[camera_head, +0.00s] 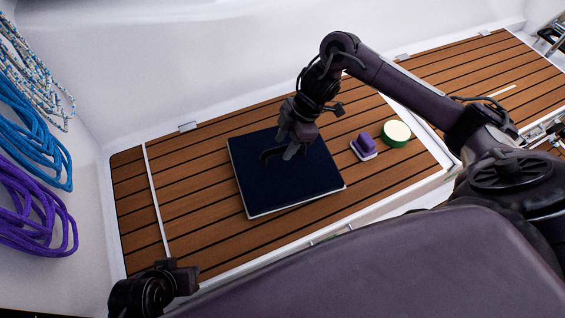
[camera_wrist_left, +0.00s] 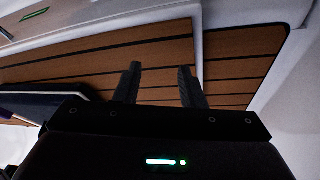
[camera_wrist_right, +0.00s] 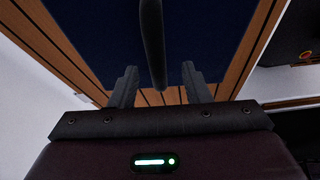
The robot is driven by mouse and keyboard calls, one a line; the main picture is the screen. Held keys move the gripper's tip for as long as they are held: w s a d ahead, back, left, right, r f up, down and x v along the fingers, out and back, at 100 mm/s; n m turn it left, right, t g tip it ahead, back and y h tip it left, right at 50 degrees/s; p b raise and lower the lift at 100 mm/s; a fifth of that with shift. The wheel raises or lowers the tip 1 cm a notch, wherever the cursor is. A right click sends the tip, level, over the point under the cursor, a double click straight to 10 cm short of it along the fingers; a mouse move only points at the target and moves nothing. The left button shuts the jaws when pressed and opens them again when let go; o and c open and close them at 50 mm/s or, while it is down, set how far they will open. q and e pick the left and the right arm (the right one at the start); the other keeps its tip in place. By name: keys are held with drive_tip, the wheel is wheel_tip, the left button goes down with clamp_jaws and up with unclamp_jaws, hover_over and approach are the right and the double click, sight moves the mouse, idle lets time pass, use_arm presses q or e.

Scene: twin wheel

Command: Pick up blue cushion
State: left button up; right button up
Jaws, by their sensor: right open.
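The blue cushion (camera_head: 300,187) is a dark navy square pad with a pale edge, lying flat on the slatted wooden bench. It fills much of the upper right wrist view (camera_wrist_right: 90,30). My right gripper (camera_head: 289,152) is over the cushion's upper middle, fingers pointing down. In the right wrist view its two fingers (camera_wrist_right: 160,82) are apart. A dark bar, looking like a handle (camera_wrist_right: 152,40), reaches in line with the gap between them; whether it touches them I cannot tell. My left gripper (camera_wrist_left: 158,80) is open and empty, low at the left in the head view (camera_head: 178,275).
A purple and white brush-like object (camera_head: 363,146) and a green-rimmed round item (camera_head: 396,133) lie right of the cushion. Blue rope (camera_head: 35,130) and purple rope (camera_head: 35,215) hang on the left wall. The wooden bench (camera_head: 190,165) is clear left of the cushion.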

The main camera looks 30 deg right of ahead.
use_arm(q)
drive_tip(key=shift+w+d+f+t+h+b, duration=0.2)
drive_tip(key=shift+d+b, duration=0.15)
drive_tip(key=shift+d, duration=0.15)
drive_tip(key=shift+w+d+f+t+h+b, duration=0.1)
drive_tip(key=shift+w+d+t+h+b, duration=0.15)
drive_tip(key=shift+d, duration=0.2)
use_arm(e)
drive_tip(key=x, duration=0.4)
drive_tip(key=shift+d+f, duration=0.15)
drive_tip(key=shift+d, duration=0.2)
use_arm(q)
drive_tip(key=shift+d+r, duration=0.1)
drive_tip(key=shift+r, duration=0.05)
use_arm(e)
drive_tip(key=shift+w+a+f, duration=0.1)
drive_tip(key=shift+a+f, duration=0.05)
drive_tip(key=shift+f, duration=0.05)
use_arm(q)
drive_tip(key=shift+r, duration=0.15)
use_arm(e)
drive_tip(key=shift+f, duration=0.1)
clamp_jaws()
